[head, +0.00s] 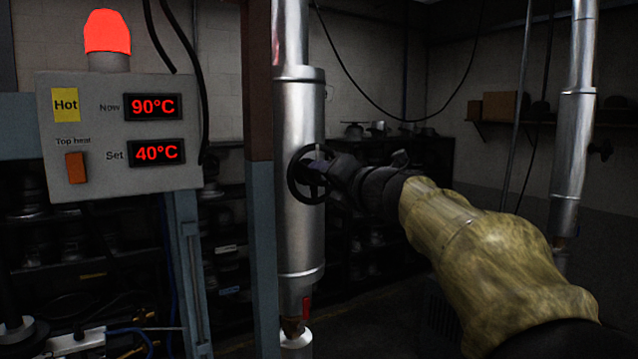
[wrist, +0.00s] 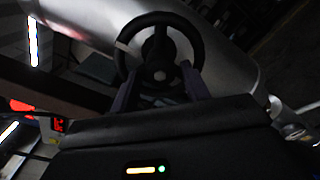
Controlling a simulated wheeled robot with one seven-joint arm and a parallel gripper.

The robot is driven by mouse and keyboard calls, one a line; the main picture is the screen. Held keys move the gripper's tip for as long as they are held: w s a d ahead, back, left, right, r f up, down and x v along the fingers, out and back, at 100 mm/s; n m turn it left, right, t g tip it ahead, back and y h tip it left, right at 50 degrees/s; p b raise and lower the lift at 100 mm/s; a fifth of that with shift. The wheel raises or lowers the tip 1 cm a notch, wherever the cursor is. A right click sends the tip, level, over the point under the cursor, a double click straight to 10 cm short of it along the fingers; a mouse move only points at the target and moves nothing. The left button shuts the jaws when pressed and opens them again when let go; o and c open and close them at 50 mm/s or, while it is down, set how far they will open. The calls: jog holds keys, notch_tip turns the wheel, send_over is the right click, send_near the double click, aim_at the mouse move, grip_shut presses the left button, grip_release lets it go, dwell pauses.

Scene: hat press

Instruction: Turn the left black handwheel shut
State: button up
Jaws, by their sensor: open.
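The left black handwheel (head: 299,176) is mounted on the front of a thick silver vertical pipe (head: 299,237). In the wrist view the handwheel (wrist: 124,35) shows as a black ring with a pale mark on its upper left rim and a hub in the middle. My gripper (head: 325,172) is at the wheel's right side in the head view. In the wrist view my gripper (wrist: 158,92) has its two fingers apart, at the lower left and lower right of the rim. I cannot tell whether the fingers touch the wheel.
A control box (head: 118,133) at left reads Now 90°C and Set 40°C, with a lit red lamp (head: 107,32) on top. A post (head: 262,200) stands just left of the pipe. A red lever (head: 306,308) sits below. Another pipe (head: 572,150) with a dark handwheel (head: 601,150) stands at right.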

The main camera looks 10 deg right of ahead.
jog(key=b+v, duration=0.3)
jog(key=v, duration=0.9)
jog(key=shift+s, duration=0.2)
jog(key=shift+r, duration=0.1)
notch_tip(320, 180, down, 36)
jog(key=a+n+g+h+b, duration=0.3)
jog(key=n+g+b, duration=0.4)
jog(key=n, duration=1)
jog(key=s+f+n+g+h+b, duration=0.1)
jog(key=s+f+n, duration=0.3)
jog(key=f+n, duration=0.4)
jog(key=s+a+f+n+g+b, duration=0.1)
jog(key=s+f+n+g, duration=0.3)
jog(key=f+n, duration=0.4)
jog(key=s+a+f+n+g+h+b, duration=0.1)
jog(key=s+f+n+g+b, duration=0.1)
jog(key=s+f+n, duration=0.3)
notch_tip(320, 180, down, 5)
jog(key=n+b, duration=0.1)
jog(key=n, duration=0.2)
jog(key=shift+s+f+n+h, duration=0.2)
jog(key=shift+s+n+h, duration=0.1)
jog(key=shift+s, duration=0.05)
jog(key=shift+a, duration=0.1)
